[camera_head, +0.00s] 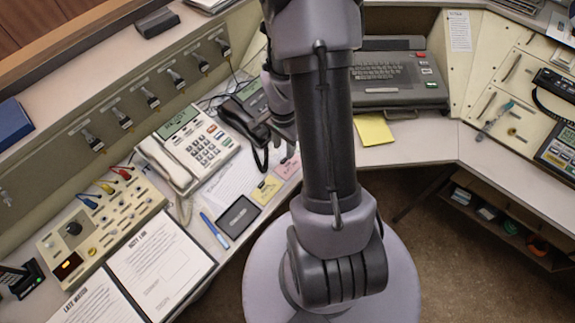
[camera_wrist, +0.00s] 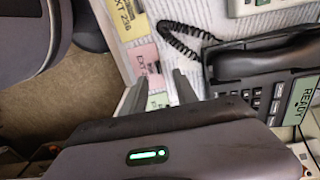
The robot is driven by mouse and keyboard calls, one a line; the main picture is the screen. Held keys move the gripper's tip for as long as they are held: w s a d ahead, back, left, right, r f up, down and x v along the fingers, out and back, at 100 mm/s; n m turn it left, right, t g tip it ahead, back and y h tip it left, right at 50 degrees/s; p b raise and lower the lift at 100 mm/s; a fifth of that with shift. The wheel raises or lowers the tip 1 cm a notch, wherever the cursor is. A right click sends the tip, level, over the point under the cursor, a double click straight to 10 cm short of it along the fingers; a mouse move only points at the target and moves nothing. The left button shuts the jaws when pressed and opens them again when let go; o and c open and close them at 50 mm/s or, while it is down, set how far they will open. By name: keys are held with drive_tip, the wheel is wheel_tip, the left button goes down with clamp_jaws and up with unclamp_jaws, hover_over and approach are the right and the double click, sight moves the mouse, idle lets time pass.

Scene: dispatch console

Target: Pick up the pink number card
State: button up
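The pink number card (camera_wrist: 140,54) lies flat on the desk in the wrist view, just beyond my fingertips, with its print partly readable as "EXT". In the head view the pink card (camera_head: 287,168) shows beside my arm column, its right part hidden. My gripper (camera_wrist: 158,82) is open, its two dark fingers apart with nothing held between them. In the head view my gripper (camera_head: 289,148) hangs just above the pink card, partly hidden by my arm.
A yellow card (camera_head: 267,189) lies on the near side of the pink one. A black telephone (camera_wrist: 265,85) with a coiled cord stands close to the right in the wrist view. A dark pad (camera_head: 238,216) and blue pen (camera_head: 215,230) lie nearby. The desk edge is close to the cards.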

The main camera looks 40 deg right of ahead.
sight(285, 158)
wheel_tip(285, 158, down, 5)
drive_tip(key=shift+s+d+b, duration=0.1)
drive_tip(key=shift+s+b, duration=0.05)
drive_tip(key=shift+b, duration=1.1)
drive_tip(key=shift+r, duration=0.15)
clamp_jaws()
